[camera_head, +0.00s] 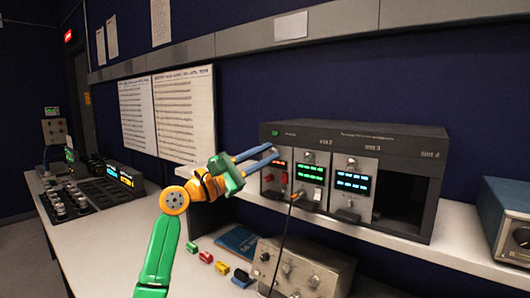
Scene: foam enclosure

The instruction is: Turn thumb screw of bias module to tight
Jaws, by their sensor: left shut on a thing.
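A dark grey rack (360,134) stands on the shelf, with three plug-in modules and an empty slot at its right. The leftmost module (278,200) has a red display and red switches; its label is too small to read, so I cannot tell for sure that it is the bias module. My left gripper (272,153) reaches in from the left with its long blue fingers at the top of this module. It is shut on the thumb screw there, which the fingertips hide. How far the screw is turned cannot be seen. My right gripper is out of view.
Two more modules with green (311,172) and blue displays (352,181) sit beside it. A black cable hangs in front. Below the shelf are a metal instrument (303,270), a blue booklet (240,241) and several small coloured blocks. A blue-grey box (507,215) stands at right.

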